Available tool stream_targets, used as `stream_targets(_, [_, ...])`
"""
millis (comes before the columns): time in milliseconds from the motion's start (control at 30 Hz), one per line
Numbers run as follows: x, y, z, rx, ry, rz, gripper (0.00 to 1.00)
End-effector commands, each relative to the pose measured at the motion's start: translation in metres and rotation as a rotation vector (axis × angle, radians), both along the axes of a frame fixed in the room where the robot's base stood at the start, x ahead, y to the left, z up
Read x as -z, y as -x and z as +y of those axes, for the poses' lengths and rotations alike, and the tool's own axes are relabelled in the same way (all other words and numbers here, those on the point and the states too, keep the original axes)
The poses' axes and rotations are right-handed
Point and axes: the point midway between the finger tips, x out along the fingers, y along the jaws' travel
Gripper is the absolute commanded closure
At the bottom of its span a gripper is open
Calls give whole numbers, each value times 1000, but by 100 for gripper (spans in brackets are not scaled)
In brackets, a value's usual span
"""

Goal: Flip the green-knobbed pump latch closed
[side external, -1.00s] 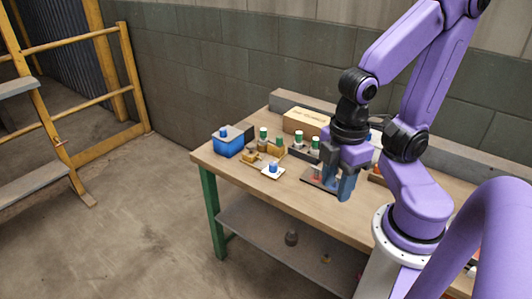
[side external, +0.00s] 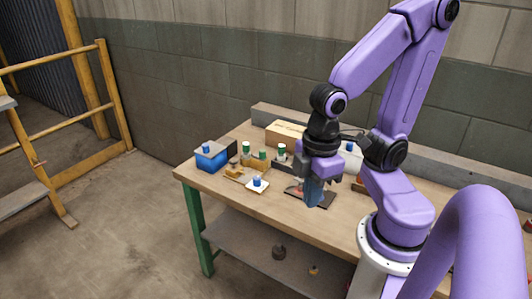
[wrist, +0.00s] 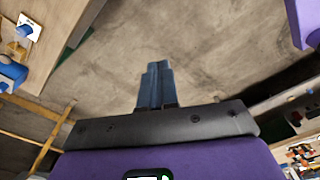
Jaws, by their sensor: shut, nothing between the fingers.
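Several small fixtures with green knobs stand on the workbench in the side external view: one at the back left (side external: 246,147), one beside yellow-brown blocks (side external: 263,155), and one with a white body (side external: 282,150). They are too small to tell which is the pump latch or how its lever lies. My gripper (side external: 313,201) is to their right and nearer the front edge, over or beside a dark plate. Its blue fingers are together and empty. They also show together in the wrist view (wrist: 155,75), where no green knob can be made out.
A blue box (side external: 211,157) stands at the bench's left end. A white plate with a blue knob (side external: 257,184) lies near the front edge. The dark plate (side external: 322,203) has red parts beside my fingers. A tan box (side external: 285,132) stands at the back.

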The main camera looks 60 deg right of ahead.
Motion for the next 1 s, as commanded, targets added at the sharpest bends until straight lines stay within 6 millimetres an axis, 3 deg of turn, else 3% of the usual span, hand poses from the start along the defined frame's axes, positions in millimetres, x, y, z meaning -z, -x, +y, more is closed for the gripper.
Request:
stream_targets(267, [22, -69, -5, 395, -80, -54, 100])
stream_targets(467, [39, -121, -28, 696, -144, -106, 100])
stream_targets(767, [65, -188, -90, 1136, -238, -202, 100])
stream_targets(1000, [85, -222, -160, 1481, -315, -295, 100])
